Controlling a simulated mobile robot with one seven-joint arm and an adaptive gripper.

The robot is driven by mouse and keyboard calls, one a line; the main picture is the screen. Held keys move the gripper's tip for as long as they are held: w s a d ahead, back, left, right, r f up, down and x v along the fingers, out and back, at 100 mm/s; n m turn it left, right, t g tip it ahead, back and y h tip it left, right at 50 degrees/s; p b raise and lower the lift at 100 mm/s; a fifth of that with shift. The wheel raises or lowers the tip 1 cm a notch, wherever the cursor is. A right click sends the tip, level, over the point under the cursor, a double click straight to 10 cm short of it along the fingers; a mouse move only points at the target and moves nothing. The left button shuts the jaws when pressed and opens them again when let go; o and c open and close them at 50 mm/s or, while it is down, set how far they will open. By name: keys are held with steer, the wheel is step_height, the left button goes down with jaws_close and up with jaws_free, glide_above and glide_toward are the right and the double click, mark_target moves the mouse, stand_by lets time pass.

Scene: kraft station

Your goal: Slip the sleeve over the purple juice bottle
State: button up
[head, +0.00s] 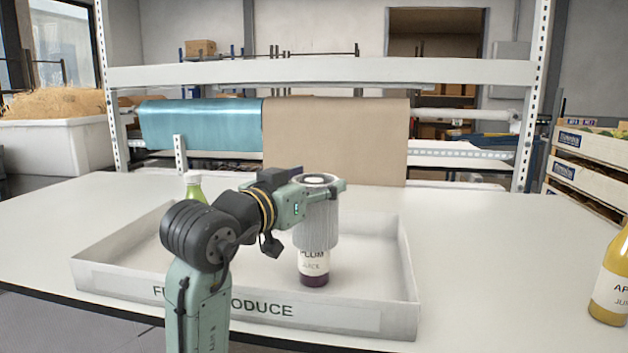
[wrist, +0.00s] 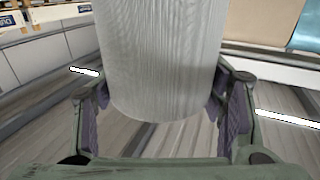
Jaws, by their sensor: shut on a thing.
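The pale grey ribbed sleeve (head: 316,222) is upright around the upper part of the purple juice bottle (head: 314,278). The bottle's lower label, reading "PLUM", and its dark base show below the sleeve's lower edge. The bottle appears to stand upright in the white tray (head: 408,268). A pale disc inside a dark ring shows at the sleeve's top. My gripper (head: 321,187) is shut on the sleeve near its top. In the wrist view the sleeve (wrist: 160,60) fills the space between my purple-padded fingers, and the bottle is hidden there.
A green-capped bottle (head: 193,187) stands at the tray's back left, partly behind my arm. A yellow juice bottle (head: 612,285) stands at the table's right edge. Blue and brown rolls (head: 335,135) hang behind.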

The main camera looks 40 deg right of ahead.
steer(key=shift+f+b, duration=1.5)
steer(key=shift+f, duration=1.05)
steer(key=o, duration=0.8)
steer(key=shift+c, duration=0.2)
step_height(320, 180, up, 10)
steer(key=shift+r, duration=0.1)
